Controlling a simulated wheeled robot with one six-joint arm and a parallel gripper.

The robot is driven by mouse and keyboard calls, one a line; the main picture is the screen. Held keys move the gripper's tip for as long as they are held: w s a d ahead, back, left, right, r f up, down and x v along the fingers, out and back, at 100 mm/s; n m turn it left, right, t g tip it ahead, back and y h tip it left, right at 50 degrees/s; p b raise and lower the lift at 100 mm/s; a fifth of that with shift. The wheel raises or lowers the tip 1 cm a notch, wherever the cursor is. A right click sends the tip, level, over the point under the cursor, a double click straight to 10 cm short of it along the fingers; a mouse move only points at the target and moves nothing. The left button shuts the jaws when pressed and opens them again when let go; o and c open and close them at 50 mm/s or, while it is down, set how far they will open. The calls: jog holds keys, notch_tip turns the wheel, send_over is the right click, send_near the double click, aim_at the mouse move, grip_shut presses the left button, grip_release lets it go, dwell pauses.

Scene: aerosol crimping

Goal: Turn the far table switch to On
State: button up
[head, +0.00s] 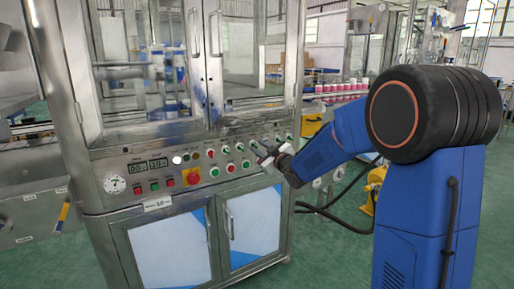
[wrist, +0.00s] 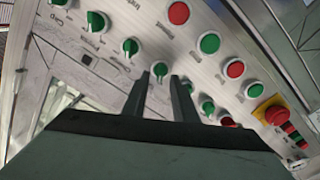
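A row of green rotary switches (head: 239,146) runs along the machine's steel control panel in the head view. Several of these green knobs (wrist: 130,46) cross the wrist view diagonally. Their labels are tilted and too small for me to tell which is the far table switch. My gripper (head: 262,153) is at the right part of the panel, in front of it. In the wrist view my gripper (wrist: 160,79) has its two fingers apart with nothing held. One green knob (wrist: 160,69) shows in the gap beyond the fingertips. I cannot tell whether the fingers touch it.
Red and green push buttons (wrist: 210,42) sit beside the knobs. Glass doors (head: 240,50) rise above the panel; cabinet doors (head: 255,225) are below. Green floor is open in front.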

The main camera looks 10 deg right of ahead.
jog(key=shift+x, duration=1)
grip_shut()
jog(key=m, duration=1.1)
jog(key=shift+w+d+m, duration=0.1)
jog(key=shift+d+m, duration=0.2)
jog(key=shift+m, duration=0.3)
